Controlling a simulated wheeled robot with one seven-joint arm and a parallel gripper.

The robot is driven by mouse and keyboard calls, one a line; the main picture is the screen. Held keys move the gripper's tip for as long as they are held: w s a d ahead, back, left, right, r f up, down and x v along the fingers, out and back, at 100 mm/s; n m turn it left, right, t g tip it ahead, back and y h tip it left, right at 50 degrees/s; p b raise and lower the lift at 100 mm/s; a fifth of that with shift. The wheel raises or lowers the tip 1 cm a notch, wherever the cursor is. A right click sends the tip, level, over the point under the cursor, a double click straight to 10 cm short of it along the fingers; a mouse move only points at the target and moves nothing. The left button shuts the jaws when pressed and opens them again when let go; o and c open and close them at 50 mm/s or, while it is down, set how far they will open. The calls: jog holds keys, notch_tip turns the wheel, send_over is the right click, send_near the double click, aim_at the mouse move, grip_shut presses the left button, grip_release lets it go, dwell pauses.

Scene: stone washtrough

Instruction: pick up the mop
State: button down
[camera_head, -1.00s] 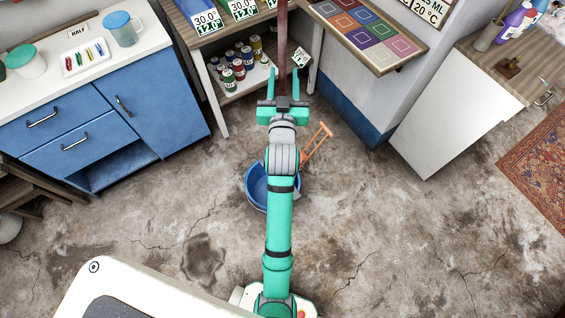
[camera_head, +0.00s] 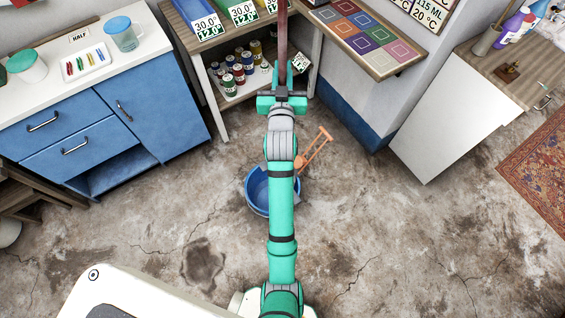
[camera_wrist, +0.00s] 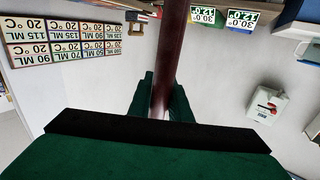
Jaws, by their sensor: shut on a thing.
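The mop shows as a dark red-brown handle (camera_head: 283,30) that stands upright in the head view and runs out of the top of the picture. My gripper (camera_head: 283,74) is shut on this handle. In the wrist view the handle (camera_wrist: 170,55) passes between the two green fingers (camera_wrist: 168,100). The mop's lower end is hidden behind my gripper and arm in the head view, and I cannot see its head.
A blue bucket (camera_head: 258,192) with an orange wringer (camera_head: 315,150) stands on the floor behind my arm. A shelf with several cans (camera_head: 238,72) is beside the gripper. A blue cabinet (camera_head: 155,105) is at left, a white one (camera_head: 455,115) at right. Open floor lies between.

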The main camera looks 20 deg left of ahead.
aim_at(282, 5)
jog(key=shift+r, duration=0.15)
notch_tip(282, 5, up, 23)
dwell(1.5)
